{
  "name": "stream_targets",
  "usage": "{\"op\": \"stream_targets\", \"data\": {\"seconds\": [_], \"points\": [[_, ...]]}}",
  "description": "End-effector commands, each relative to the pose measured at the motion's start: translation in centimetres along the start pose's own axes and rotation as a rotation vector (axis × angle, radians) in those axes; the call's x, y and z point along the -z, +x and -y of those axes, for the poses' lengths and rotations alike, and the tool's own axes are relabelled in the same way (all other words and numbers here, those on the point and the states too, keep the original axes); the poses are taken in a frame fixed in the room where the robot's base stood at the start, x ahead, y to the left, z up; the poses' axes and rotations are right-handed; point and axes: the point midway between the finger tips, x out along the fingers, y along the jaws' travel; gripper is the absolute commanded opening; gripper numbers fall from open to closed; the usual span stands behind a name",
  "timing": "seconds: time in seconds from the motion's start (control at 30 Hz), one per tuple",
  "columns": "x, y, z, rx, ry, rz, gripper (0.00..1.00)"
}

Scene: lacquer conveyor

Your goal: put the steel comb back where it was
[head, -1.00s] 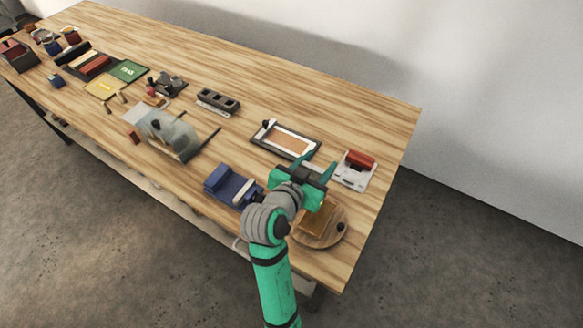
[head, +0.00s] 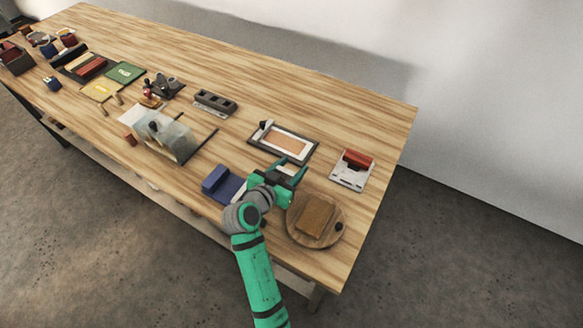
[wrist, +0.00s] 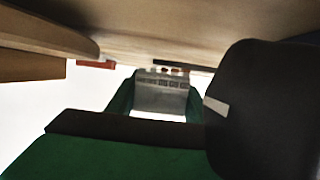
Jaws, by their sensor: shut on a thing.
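My gripper (head: 289,169) is above the front right part of the table, between the blue block and the round wooden board. In the wrist view its green fingers are shut on a grey metal plate with a row of small marks or slots (wrist: 160,97), which looks like the steel comb. In the head view only a pale bit of it (head: 287,171) shows between the fingers. The blue block (head: 219,182) lies left of my gripper, partly hidden by my arm.
The round wooden board (head: 296,232) with a brown block (head: 316,214) lies right of my gripper. A dark-framed tray (head: 262,144) lies behind it. A white plate (head: 346,180) with a red block (head: 357,159) stands further right. The back of the table is clear.

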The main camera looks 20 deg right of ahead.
Motion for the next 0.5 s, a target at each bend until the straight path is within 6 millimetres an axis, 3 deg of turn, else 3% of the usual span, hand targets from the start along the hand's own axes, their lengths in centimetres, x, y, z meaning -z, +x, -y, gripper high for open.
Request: {"op": "stream_targets", "data": {"seconds": [0.5], "points": [[-0.76,0.29,-0.07,-0.001,0.0,0.0,0.17]]}}
